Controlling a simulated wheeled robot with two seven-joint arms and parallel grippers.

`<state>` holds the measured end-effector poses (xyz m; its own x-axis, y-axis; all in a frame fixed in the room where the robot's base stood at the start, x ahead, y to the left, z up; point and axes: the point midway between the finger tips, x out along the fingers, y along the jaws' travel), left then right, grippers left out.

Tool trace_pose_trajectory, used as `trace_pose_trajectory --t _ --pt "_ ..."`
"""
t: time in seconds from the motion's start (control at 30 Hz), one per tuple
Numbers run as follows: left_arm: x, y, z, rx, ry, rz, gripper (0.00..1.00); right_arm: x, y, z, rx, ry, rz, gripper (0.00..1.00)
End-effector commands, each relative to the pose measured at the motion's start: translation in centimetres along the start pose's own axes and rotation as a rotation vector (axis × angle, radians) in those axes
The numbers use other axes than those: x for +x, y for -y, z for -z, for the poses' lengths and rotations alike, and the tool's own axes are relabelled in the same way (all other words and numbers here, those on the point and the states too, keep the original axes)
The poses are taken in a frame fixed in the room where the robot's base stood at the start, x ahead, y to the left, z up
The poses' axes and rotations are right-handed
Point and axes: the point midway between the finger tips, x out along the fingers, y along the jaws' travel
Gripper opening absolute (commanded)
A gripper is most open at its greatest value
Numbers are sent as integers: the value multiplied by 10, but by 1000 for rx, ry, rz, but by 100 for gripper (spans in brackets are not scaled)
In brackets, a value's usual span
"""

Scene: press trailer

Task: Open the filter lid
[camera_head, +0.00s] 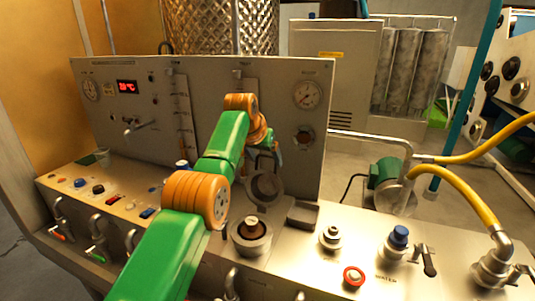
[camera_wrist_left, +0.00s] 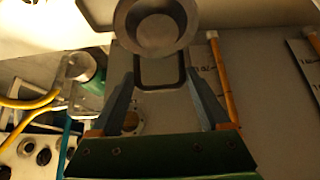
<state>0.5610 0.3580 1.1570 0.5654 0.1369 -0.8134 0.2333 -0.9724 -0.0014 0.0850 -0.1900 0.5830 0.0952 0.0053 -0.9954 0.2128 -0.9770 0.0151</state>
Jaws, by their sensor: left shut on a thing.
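The filter lid (camera_head: 266,187) is a round grey metal cup with a loop handle (camera_head: 265,160). It stands tipped up behind the filter housing (camera_head: 251,240), hollow side facing the head camera. The housing's mouth is uncovered, and a dark knob-like piece with a light top shows in it. My left gripper (camera_head: 272,150) is at the loop handle, partly hidden by its own arm. In the left wrist view the lid (camera_wrist_left: 157,27) is just beyond the fingertips, and the handle loop (camera_wrist_left: 160,72) lies between the fingers. My right gripper is not in view.
The upright panel (camera_head: 300,150) with gauges stands close behind the lid. A dark block (camera_head: 303,214) lies right of the housing. A small metal fitting (camera_head: 330,238), a red-ringed button (camera_head: 354,276) and a blue-capped valve (camera_head: 399,238) stand on the counter farther right.

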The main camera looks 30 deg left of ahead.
Motion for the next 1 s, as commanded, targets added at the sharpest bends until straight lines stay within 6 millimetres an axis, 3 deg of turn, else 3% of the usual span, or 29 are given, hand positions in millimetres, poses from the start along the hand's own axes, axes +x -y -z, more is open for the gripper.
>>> trace_pose_trajectory --t 0.33,0.37,0.4,0.63,0.7,0.8,1.0 --pt "-4 1 6 0 -19 3 0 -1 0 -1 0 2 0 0" --pt "-4 1 6 0 -20 3 82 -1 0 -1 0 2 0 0" --pt "-4 1 5 0 -18 3 91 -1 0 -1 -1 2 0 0" --pt "-2 0 3 0 -11 1 91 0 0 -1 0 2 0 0" --pt "-6 0 2 0 -13 1 91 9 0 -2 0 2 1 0" --pt "-23 1 0 -1 -18 1 91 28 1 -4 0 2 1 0" --pt "-65 1 3 0 -15 2 91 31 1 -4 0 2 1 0"
